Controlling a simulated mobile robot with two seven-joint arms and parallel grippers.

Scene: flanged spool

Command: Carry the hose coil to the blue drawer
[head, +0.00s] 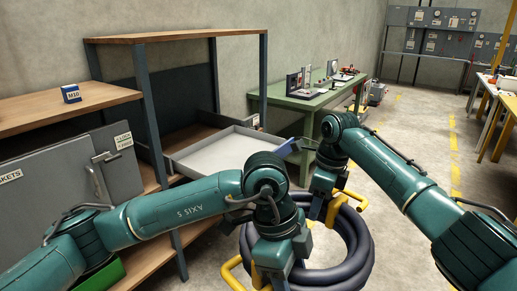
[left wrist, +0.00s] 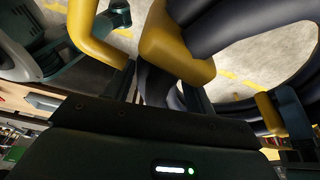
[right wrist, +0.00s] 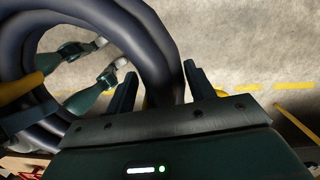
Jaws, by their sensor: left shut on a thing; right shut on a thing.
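The hose coil (head: 357,245) is a ring of thick dark hose with yellow handles, held in front of me above the floor. My left gripper (head: 270,273) is shut on it at the near left side; in the left wrist view a yellow part of the coil (left wrist: 178,48) lies between the fingers. My right gripper (head: 322,208) is shut on its far side; in the right wrist view dark hose (right wrist: 163,88) passes between the fingers.
A green workbench (head: 310,98) stands behind the drawer. The floor to the right is mostly clear.

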